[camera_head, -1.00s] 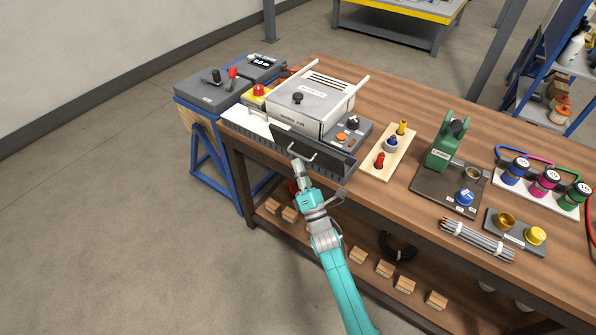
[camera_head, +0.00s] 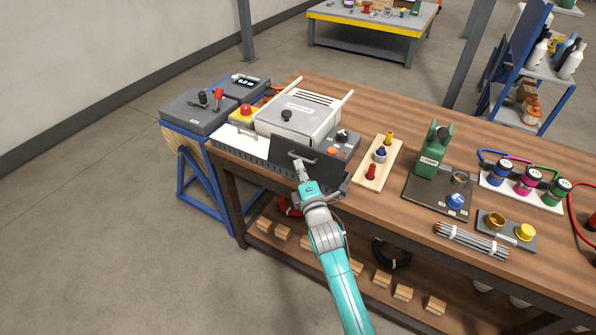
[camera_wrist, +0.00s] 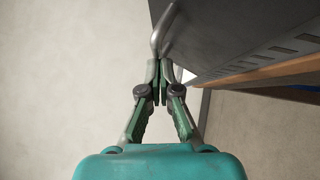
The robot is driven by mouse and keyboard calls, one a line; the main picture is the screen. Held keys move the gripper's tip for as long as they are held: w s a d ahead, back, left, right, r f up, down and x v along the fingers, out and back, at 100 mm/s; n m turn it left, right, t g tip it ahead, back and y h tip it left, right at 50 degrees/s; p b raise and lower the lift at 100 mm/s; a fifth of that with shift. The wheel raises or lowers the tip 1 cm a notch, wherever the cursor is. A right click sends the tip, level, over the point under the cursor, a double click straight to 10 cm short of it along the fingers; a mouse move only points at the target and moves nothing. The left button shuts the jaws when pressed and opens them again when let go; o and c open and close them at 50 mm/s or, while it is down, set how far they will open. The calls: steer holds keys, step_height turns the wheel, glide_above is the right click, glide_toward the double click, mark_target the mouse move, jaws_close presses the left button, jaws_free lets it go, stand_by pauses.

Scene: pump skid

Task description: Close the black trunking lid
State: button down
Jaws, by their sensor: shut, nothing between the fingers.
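The black trunking lid (camera_head: 318,167) is a dark flat panel along the bench's front edge, below the white-lidded box. It looks tilted in the head view, and how far it stands open is hard to tell. Its pale bar handle (camera_head: 301,155) is on the face towards me. The slotted grey trunking (camera_head: 240,155) runs along the edge to the left. My gripper (camera_head: 299,165) is shut and empty, right at the handle. In the wrist view the fingertips (camera_wrist: 160,65) meet or nearly meet the handle (camera_wrist: 160,30); contact is unclear. The lid's dark underside or face (camera_wrist: 230,35) fills the upper right.
The white-lidded box (camera_head: 297,117) stands just behind the lid, with a control panel (camera_head: 342,148) at its right. A wooden block with coloured plugs (camera_head: 377,165) and a green device (camera_head: 432,155) stand further right.

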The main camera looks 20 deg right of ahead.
mark_target(314, 154)
steer(key=d+m+g, duration=0.1)
steer(key=w+d+r+m+g, duration=0.1)
steer(key=shift+w+m, duration=0.25)
steer(key=shift+m, duration=0.05)
steer(key=w+d+m+g+y, duration=0.1)
steer(key=d+m+g, duration=0.1)
steer(key=shift+w+d+g, duration=0.1)
steer(key=shift+w+g, duration=0.1)
steer(key=shift+g, duration=0.1)
steer(key=shift+w+d+f+m+g+y, duration=0.2)
steer(key=shift+w+d+m+g+y, duration=0.15)
steer(key=shift+d+m+g+y, duration=0.2)
steer(key=shift+w+d+f+m+g+y, duration=0.15)
steer(key=shift+w+d+m+g+y, duration=0.25)
steer(key=shift+g, duration=0.25)
steer(key=shift+w+d+f+m+g+y, duration=0.4)
steer(key=shift+d+f+m+g+y, duration=0.3)
steer(key=shift+g, duration=0.2)
steer(key=shift+a, duration=0.1)
